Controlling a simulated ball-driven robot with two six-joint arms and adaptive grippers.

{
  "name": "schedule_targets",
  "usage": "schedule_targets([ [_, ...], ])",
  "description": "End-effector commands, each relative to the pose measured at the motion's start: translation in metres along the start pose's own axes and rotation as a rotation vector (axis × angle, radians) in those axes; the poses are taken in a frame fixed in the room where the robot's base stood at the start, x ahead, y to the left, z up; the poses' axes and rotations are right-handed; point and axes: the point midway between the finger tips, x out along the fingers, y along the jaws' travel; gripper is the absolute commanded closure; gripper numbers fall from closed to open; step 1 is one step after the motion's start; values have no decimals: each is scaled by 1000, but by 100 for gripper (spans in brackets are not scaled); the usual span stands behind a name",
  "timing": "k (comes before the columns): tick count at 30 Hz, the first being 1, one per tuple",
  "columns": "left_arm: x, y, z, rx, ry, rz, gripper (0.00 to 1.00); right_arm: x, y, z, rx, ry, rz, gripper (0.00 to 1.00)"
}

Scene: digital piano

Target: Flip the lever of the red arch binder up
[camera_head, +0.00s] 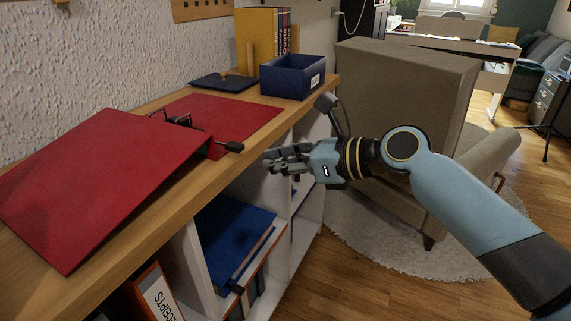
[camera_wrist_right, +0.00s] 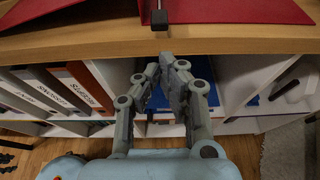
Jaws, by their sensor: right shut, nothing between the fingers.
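The red arch binder (camera_head: 105,165) lies open on the wooden shelf top, its near cover tilted up and its other cover flat. In the right wrist view the lever (camera_wrist_right: 159,18) shows at the top, above the fingers. My right gripper (camera_head: 270,161) is shut and empty, in front of the shelf edge, just right of the lever's end and a little lower, apart from it. It also shows in the right wrist view (camera_wrist_right: 166,60). My left gripper is not in view.
A blue box (camera_head: 292,78), a dark blue binder (camera_head: 223,82) and yellow files (camera_head: 262,40) stand further along the shelf top. Binders, one blue (camera_head: 235,240), fill the shelves below. A beige armchair (camera_head: 400,90) stands behind my right arm.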

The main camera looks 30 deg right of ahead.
Motion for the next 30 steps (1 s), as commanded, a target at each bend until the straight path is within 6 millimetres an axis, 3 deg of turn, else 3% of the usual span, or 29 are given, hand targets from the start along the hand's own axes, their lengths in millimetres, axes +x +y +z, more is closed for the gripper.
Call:
schedule_targets([
  [6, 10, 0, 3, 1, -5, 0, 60, 39, 0, -1, 2, -1, 1, 100],
  [12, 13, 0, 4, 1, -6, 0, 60, 56, 0, -1, 0, 0, 0, 100],
  [25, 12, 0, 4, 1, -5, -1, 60, 58, 0, 0, -1, 2, 0, 100],
  [30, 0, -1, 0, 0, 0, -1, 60, 56, 0, 6, -1, 16, 0, 100],
])
